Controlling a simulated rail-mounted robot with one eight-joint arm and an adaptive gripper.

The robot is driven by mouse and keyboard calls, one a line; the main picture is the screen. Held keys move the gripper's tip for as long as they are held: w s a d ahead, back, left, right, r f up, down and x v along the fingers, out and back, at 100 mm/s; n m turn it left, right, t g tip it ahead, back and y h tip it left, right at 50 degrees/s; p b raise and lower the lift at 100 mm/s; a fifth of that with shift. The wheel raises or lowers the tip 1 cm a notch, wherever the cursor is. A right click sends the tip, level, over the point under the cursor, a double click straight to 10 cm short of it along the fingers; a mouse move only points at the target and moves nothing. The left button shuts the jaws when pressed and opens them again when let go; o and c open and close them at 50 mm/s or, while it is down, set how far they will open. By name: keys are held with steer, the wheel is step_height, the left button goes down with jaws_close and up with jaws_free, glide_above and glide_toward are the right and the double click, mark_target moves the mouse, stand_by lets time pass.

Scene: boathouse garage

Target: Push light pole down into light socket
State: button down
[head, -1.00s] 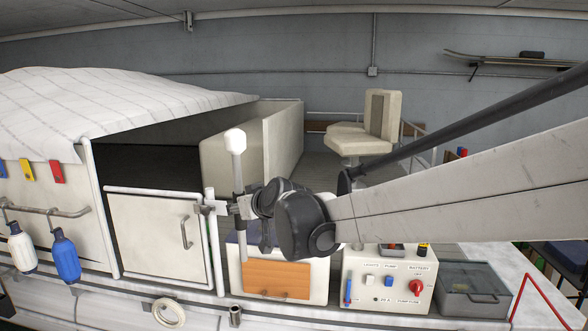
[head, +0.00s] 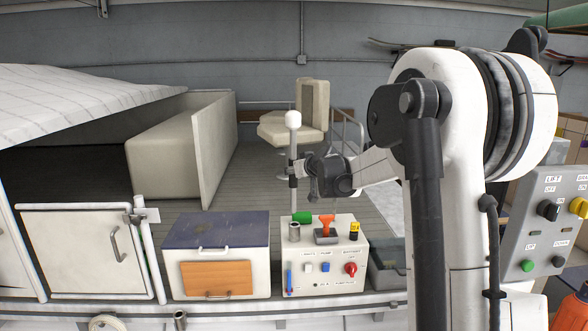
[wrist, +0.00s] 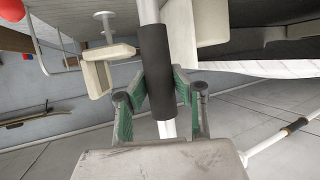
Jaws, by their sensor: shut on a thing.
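The light pole (head: 292,145) has a white globe on top and stands about upright in the head view. My gripper (head: 298,170) is shut on its dark grip sleeve, partway down. In the wrist view the sleeve (wrist: 157,70) sits between the green-padded fingers of my gripper (wrist: 158,95). A grey metal tube that looks like a socket (head: 294,232) stands on the white switch box, just under the pole's lower part. I cannot tell whether the pole's end is in it or above it. A similar metal tube (head: 180,320) is on the boat's front edge.
The white switch box (head: 320,280) carries switches, a red knob and orange, green and yellow-black items on top. A blue-topped chest (head: 216,232) stands left of it, a grey bin (head: 386,272) right. A seat (head: 312,110) is behind. A control panel (head: 545,225) is at right.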

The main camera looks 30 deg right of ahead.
mark_target(295, 187)
steer(key=shift+d, duration=0.25)
steer(key=shift+s+f+b, duration=0.1)
steer(key=shift+b, duration=0.2)
steer(key=shift+f+b, duration=1.15)
steer(key=shift+f, duration=0.4)
